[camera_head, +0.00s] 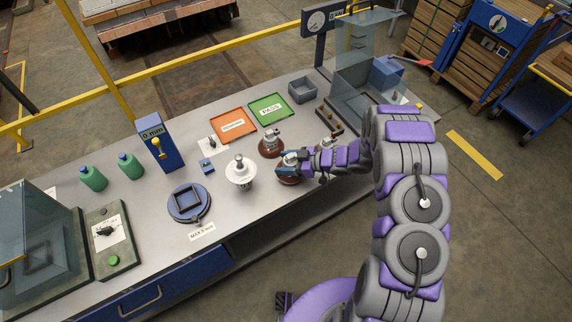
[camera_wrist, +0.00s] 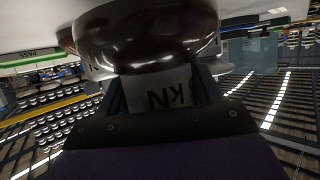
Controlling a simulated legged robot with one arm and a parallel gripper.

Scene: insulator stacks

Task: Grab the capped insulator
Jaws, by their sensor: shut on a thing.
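A brown insulator (camera_head: 289,178) sits on the bench at the end of my arm. My gripper (camera_head: 289,160) reaches it from the right and is shut on it, hiding its upper part. In the wrist view, the glossy brown insulator (camera_wrist: 150,35) fills the top. A pale part marked "kN" sits between the fingers of my gripper (camera_wrist: 160,92). A second brown insulator (camera_head: 270,147) with a metal cap stands just behind. A white insulator (camera_head: 241,174) with a metal top stands to the left. Whether the held insulator touches the bench is hard to tell.
An orange tray (camera_head: 233,124), a green PASS tray (camera_head: 269,108) and a grey bin (camera_head: 302,90) lie behind. A blue gauge stand (camera_head: 161,148), a blue ring fixture (camera_head: 189,203) and green bottles (camera_head: 131,165) are to the left. A clear-walled station (camera_head: 362,65) is at the right end.

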